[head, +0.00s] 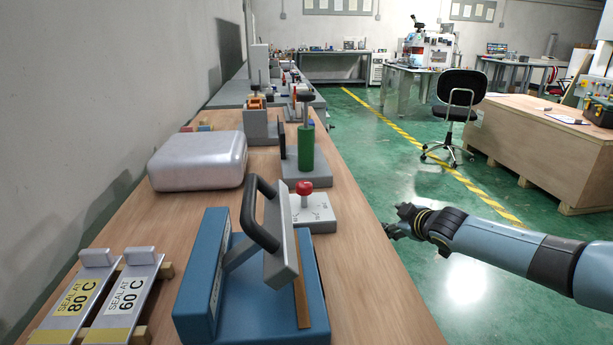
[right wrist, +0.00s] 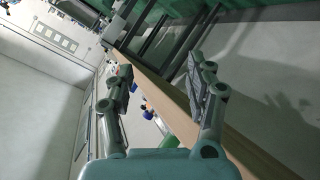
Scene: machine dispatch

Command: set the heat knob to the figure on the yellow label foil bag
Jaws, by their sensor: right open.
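The heat knob (head: 305,188) is red and sits on a grey box (head: 316,214) with a printed dial; the knob's exact setting is too small to read. The yellow label foil bag (head: 80,297) lies at the front left and reads "SEAL AT 80 C". Beside it lies a white label foil bag (head: 127,296) reading "SEAL AT 60 C". My right gripper (head: 393,222) is past the bench's right edge, to the right of the knob and apart from it. It is open and empty in the right wrist view (right wrist: 163,82). My left gripper is not in view.
A blue sealer (head: 203,275) with a raised black handle stands in front of the dial box. A silver case (head: 198,160) and a green cylinder (head: 306,147) on a grey stand lie behind. Green floor is open right of the wooden bench (head: 372,265).

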